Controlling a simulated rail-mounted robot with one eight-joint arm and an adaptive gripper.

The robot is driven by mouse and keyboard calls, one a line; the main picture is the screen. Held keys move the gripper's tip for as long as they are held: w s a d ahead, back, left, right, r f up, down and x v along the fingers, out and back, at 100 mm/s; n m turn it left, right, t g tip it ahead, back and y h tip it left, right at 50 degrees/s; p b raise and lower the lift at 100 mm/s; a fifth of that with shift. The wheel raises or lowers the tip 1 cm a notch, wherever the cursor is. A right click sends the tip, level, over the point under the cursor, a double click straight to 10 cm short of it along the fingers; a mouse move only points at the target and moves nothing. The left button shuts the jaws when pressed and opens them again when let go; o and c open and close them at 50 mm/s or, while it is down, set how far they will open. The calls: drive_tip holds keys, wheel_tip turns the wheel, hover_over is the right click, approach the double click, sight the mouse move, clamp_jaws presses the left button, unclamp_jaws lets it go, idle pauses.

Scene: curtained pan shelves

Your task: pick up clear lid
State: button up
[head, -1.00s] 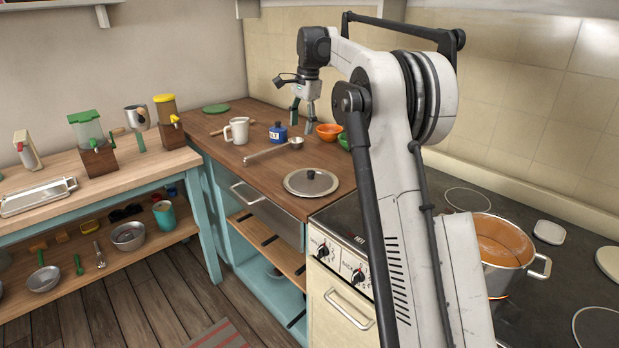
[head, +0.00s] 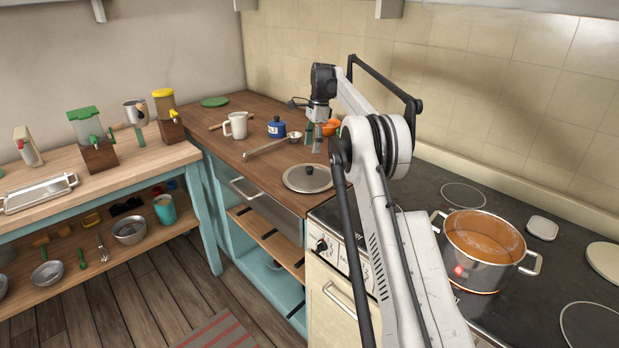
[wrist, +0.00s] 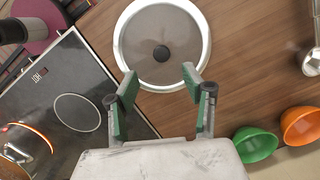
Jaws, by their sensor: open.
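The clear lid (head: 307,179) lies flat on the wooden counter, near its front edge and beside the stove. It is round, with a see-through grey middle, a pale metal rim and a black knob. In the wrist view the lid (wrist: 137,58) is at the upper middle, with its knob just beyond my fingertips. My gripper (wrist: 158,80) is open and empty, with its fingers apart and pointing toward the lid. In the head view my gripper (head: 315,146) hangs above the counter, behind the lid.
A pot (head: 478,262) with orange contents stands on the stove (head: 400,190) at right. Green (wrist: 255,144) and orange bowls (wrist: 302,127) sit near my gripper.

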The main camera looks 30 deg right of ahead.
hover_over(310, 167)
drive_tip(key=f, duration=0.4)
drive_tip(key=shift+s+d+f, duration=0.1)
drive_tip(key=shift+s+f, duration=0.05)
drive_tip(key=shift+s, duration=0.05)
drive_tip(key=shift+w+f+p, duration=0.15)
drive_tip(key=shift+f+p, duration=0.55)
drive_tip(key=shift+f, duration=2.05)
clamp_jaws()
